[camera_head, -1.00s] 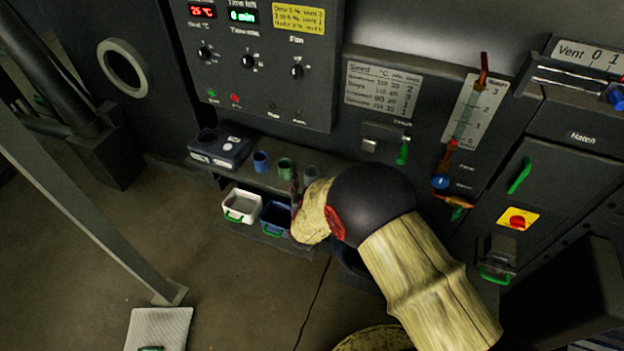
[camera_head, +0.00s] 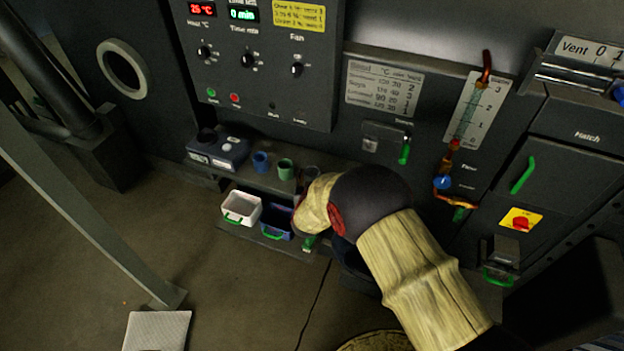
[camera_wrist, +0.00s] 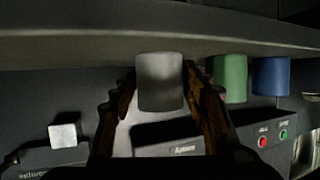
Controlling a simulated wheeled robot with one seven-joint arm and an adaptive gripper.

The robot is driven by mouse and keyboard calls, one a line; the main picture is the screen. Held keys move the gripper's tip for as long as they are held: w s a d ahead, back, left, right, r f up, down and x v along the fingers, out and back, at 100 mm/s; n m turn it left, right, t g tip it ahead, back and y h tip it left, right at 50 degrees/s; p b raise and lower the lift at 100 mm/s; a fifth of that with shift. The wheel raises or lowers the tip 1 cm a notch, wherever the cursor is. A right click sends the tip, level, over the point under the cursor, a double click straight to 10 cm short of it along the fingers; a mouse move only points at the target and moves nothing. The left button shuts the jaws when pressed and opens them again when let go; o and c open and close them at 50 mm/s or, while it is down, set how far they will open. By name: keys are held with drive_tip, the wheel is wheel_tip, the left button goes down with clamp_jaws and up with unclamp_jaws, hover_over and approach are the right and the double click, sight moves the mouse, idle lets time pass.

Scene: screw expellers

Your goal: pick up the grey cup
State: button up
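The grey cup (camera_head: 311,172) stands on the narrow shelf, at the right end of a row of cups, partly hidden by my arm in the head view. In the wrist view, which looks upside down, the grey cup (camera_wrist: 160,82) is between the two fingers of my gripper (camera_wrist: 160,88). One finger is close on each side of it, and I cannot make out firm contact. The gripper looks open around the cup. In the head view my wrist hides the fingers.
A green cup (camera_head: 285,169) and a blue cup (camera_head: 261,161) stand left of the grey one; the green cup (camera_wrist: 230,79) is near a finger. A dark box (camera_head: 219,147) is further left. A white bin (camera_head: 241,206) and a blue bin (camera_head: 277,220) sit below the shelf (camera_head: 240,176).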

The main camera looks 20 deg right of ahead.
drive_tip(key=c, duration=0.6)
drive_tip(key=shift+c, duration=0.3)
